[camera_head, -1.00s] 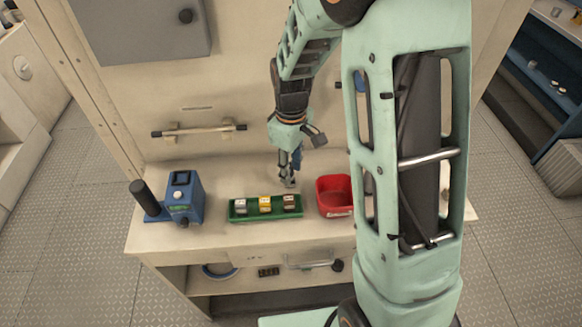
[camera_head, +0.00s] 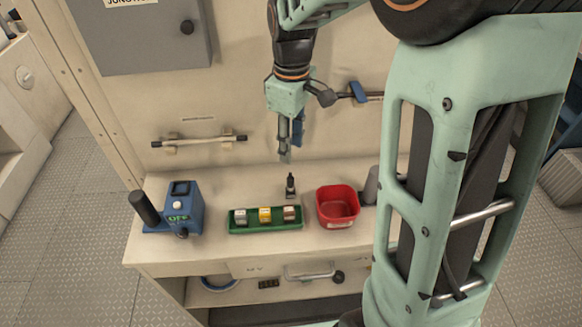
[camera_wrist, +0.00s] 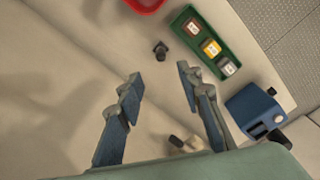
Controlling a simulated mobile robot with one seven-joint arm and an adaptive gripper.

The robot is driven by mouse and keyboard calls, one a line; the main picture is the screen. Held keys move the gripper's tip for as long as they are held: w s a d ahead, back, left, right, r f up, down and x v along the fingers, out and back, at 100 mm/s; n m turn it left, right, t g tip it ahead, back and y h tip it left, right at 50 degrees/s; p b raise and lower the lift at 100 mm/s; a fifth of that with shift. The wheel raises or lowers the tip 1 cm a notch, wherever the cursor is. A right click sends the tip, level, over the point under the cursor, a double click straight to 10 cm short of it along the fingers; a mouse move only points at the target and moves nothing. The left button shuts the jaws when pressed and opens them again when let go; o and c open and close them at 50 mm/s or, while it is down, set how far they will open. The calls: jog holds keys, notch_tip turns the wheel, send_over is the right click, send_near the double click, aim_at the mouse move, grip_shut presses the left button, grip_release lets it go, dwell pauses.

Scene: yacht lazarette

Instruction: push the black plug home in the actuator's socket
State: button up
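A small black upright piece (camera_head: 291,186), which looks like the plug on a dark base, stands on the bench behind the green tray. It also shows in the wrist view (camera_wrist: 160,50). I cannot tell how deep the plug sits or make out the socket. My gripper (camera_head: 285,155) is above and behind it, apart from it. In the wrist view my gripper (camera_wrist: 158,85) has its two fingers well apart with nothing between them.
A green tray (camera_head: 265,229) holds three small blocks. A red bin (camera_head: 338,207) stands to its right. A blue device (camera_head: 183,208) with a green OFF display and black cylinder stands at left.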

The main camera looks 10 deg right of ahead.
aim_at(290, 178)
jog(key=f+n, duration=0.1)
jog(key=n+b, duration=0.1)
jog(key=shift+w+f+n, duration=0.15)
jog(key=shift+f+n, duration=0.25)
jog(key=n, duration=0.1)
jog(key=f+n+b, duration=0.1)
jog(key=n, duration=0.1)
jog(key=shift+w, duration=0.2)
jog(key=shift+f+n, duration=0.3)
jog(key=shift+f, duration=0.05)
notch_tip(290, 178, down, 5)
jog(key=shift+r, duration=0.2)
jog(key=f, duration=0.4)
jog(key=shift+s+a+f+p, duration=0.15)
jog(key=shift+s+f+p, duration=0.25)
jog(key=shift+f, duration=0.4)
grip_shut()
